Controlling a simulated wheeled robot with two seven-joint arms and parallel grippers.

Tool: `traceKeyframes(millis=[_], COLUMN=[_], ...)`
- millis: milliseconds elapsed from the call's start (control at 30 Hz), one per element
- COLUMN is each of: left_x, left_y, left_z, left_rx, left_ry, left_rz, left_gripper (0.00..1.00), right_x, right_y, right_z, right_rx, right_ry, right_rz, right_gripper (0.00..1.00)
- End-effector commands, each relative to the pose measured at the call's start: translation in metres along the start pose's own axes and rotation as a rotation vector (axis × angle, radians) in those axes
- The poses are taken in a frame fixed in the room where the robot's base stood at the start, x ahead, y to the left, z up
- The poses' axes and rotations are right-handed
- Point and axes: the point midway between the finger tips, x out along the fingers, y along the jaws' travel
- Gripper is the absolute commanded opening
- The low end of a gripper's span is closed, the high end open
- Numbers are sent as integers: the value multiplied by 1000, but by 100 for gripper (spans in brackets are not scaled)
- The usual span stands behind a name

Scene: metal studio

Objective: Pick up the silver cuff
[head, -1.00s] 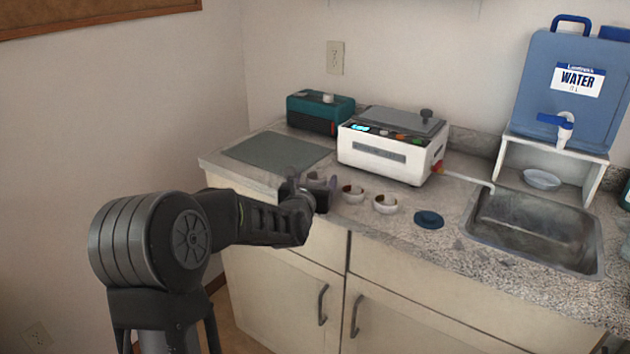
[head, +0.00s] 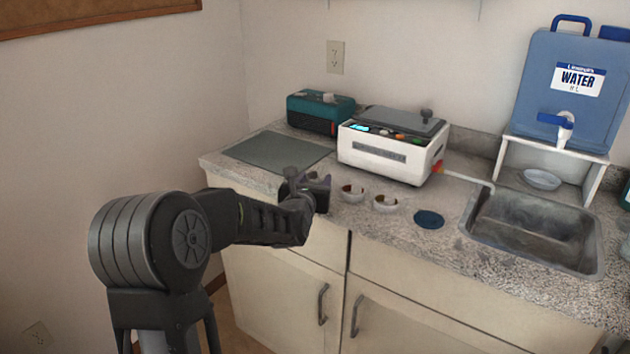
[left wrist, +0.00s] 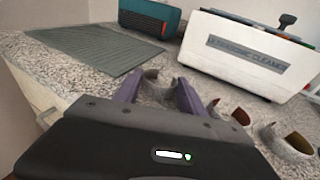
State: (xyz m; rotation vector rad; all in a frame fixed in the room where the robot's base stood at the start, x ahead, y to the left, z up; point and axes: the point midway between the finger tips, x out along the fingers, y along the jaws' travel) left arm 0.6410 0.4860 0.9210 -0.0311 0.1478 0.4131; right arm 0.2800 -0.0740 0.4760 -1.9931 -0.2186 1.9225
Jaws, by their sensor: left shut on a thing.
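The silver cuff (left wrist: 152,76) is a small grey open ring, seen in the left wrist view between the two purple fingers of my left gripper (left wrist: 157,88). The gripper is shut on it, low at the counter; whether the cuff touches the counter is unclear. In the head view my left gripper (head: 318,187) is at the counter's front edge, and its dark body hides most of the cuff. My right gripper is not in view.
Two more cuffs, one reddish-brown inside (head: 352,193) and one golden-brown inside (head: 385,203), stand just right of the gripper. Behind are a white ultrasonic cleaner (head: 390,150), a grey-green mat (head: 278,151) and a teal box (head: 320,111). A blue disc (head: 429,219) and sink (head: 535,232) lie right.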

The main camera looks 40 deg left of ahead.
Motion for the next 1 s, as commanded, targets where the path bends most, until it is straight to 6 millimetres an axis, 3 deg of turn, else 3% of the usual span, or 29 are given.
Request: traceKeyframes(millis=[267,700,1000], left_x=[-1,-13,-15], left_y=[1,0,0], left_z=[12,89,100], left_rx=[-1,-1,0], left_ry=[-4,-3,0], left_rz=[2,1,0], left_gripper=[9,9,9], right_x=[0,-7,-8], right_y=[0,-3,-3], right_z=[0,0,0], right_rx=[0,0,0], right_ry=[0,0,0], right_rz=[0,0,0], right_gripper=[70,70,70])
